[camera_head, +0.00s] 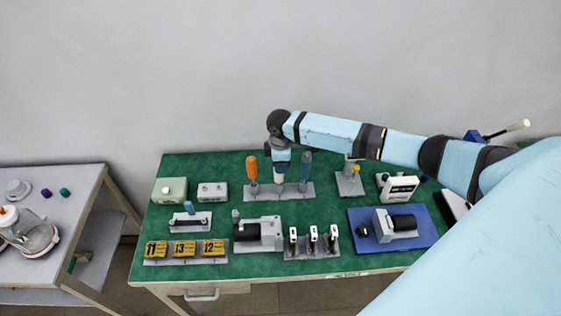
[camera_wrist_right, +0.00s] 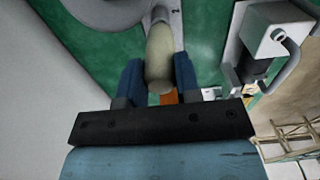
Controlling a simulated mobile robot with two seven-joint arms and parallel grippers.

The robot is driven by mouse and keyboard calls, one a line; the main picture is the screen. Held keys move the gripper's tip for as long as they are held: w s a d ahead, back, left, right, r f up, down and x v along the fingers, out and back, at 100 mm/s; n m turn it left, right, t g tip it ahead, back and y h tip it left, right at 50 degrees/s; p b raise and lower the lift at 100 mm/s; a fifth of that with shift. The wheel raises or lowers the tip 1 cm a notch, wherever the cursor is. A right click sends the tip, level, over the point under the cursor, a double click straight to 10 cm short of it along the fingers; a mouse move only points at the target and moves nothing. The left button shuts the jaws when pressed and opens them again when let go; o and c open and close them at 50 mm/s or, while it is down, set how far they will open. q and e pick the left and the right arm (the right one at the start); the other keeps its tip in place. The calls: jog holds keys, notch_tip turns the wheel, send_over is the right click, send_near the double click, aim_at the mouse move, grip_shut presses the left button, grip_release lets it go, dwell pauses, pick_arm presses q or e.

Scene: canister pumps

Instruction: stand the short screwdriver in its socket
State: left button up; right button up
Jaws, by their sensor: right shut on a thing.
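The screwdriver rack (camera_head: 265,194) is a grey plate at the back of the green table. A cream-handled screwdriver (camera_head: 279,179) is upright over the rack's middle position. My right gripper (camera_head: 280,168) points down and is shut on its handle. In the right wrist view the cream handle (camera_wrist_right: 160,58) lies between my blue fingers (camera_wrist_right: 158,85), with its far end towards the rack plate (camera_wrist_right: 175,28), marked "2". I cannot tell whether its tip is inside the socket. An orange-handled screwdriver (camera_head: 252,167) stands to the left and a dark teal-handled one (camera_head: 306,164) to the right.
Grey pump parts (camera_head: 260,234) and a row of upright clips (camera_head: 313,243) are in front of the rack. A small stand (camera_head: 349,184) and a white meter (camera_head: 398,187) are to its right. A blue mat (camera_head: 427,232) holds a motor. The wall is close behind.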

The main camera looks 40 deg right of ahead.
jog(key=shift+f, duration=0.3)
dwell(0.9)
jog(key=o, duration=1)
jog(key=shift+r, duration=0.2)
notch_tip(320, 180, up, 13)
jog(key=b, duration=0.1)
jog(key=shift+r+b, duration=0.2)
jog(key=shift+b, duration=0.15)
